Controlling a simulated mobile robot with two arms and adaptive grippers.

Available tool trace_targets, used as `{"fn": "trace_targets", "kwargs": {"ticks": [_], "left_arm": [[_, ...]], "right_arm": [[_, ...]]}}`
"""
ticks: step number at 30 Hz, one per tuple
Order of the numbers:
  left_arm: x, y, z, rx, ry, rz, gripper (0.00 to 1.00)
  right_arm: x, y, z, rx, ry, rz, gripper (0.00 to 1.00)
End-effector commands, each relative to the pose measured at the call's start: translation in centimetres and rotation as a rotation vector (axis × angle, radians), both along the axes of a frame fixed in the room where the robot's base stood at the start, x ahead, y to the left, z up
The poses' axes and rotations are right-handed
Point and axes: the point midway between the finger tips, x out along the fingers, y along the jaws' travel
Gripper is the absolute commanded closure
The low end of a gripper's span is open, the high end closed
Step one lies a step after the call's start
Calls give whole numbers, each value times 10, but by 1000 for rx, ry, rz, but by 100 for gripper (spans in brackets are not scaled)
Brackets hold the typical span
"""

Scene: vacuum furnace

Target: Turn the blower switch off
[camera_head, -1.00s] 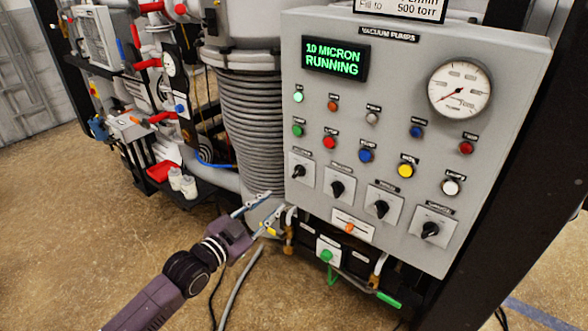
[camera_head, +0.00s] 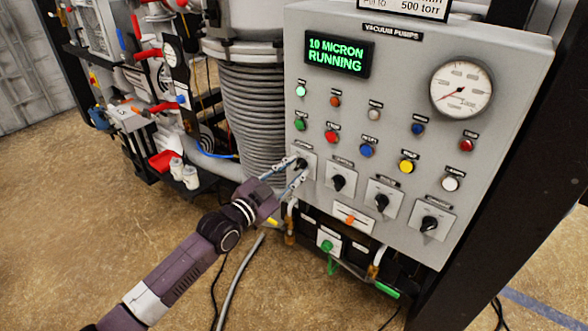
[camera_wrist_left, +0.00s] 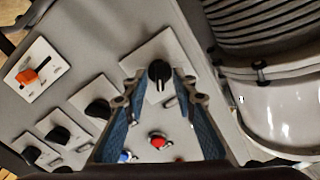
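A vacuum pump panel (camera_head: 420,75) carries a row of black rotary switches on white plates. The labels are too small to read, so I cannot tell which is the blower switch. My left gripper (camera_head: 299,170) is at the leftmost switch (camera_head: 302,163), which its fingers partly cover. In the left wrist view, my left gripper (camera_wrist_left: 157,84) is open, with one finger on each side of the black knob (camera_wrist_left: 159,72); I cannot tell whether they touch it. The other switches (camera_head: 338,183) (camera_head: 382,202) (camera_head: 430,224) stand to the right. My right gripper is not in view.
Coloured buttons, such as a red one (camera_head: 331,137), sit above the switches. A display (camera_head: 337,57) reads "10 MICRON RUNNING", beside a round gauge (camera_head: 461,88). An orange switch (camera_head: 350,219) is below. A ribbed column (camera_head: 255,115) stands close on the left.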

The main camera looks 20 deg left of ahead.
Motion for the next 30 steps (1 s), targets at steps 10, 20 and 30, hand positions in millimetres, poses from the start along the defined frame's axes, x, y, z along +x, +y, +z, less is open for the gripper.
{"fn": "trace_targets", "kwargs": {"ticks": [10, 20, 30], "left_arm": [[0, 0, 0, 0, 0, 0, 100], [0, 0, 0, -13, 6, 0, 100], [0, 1, 0, -166, 62, 1, 100]], "right_arm": [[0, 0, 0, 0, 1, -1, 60], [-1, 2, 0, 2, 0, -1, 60], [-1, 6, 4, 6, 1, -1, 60]]}}
